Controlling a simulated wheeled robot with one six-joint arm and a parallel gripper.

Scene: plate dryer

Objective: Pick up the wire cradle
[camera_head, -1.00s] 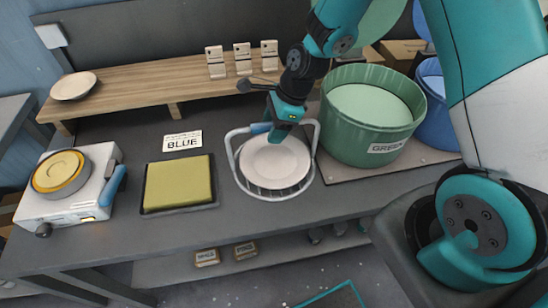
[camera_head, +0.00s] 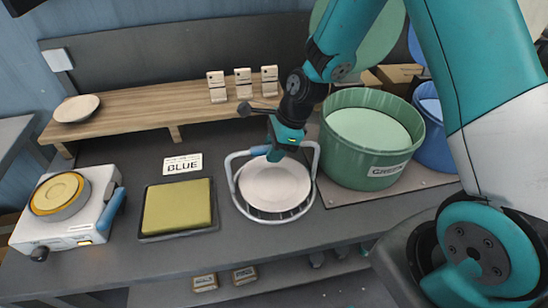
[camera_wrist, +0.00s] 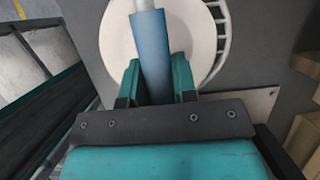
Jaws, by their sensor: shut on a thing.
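The wire cradle (camera_head: 316,162) is a pale wire basket with a raised bar that carries a blue grip (camera_head: 260,151). It sits at the middle of the dark bench, and a white round plate (camera_head: 273,185) lies in it. My gripper (camera_head: 284,146) is over the back of the cradle, shut on the blue grip. In the wrist view, the blue grip (camera_wrist: 149,48) stands between my two teal fingers, with the white plate and a piece of the cradle's wire (camera_wrist: 223,30) behind. I see no clear gap under the cradle; the head view does not settle this.
The green bin (camera_head: 372,165) stands close to the cradle's right, with a blue bin behind it. A hotplate (camera_head: 88,225) is farther left. A wooden shelf (camera_head: 170,95) is behind.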

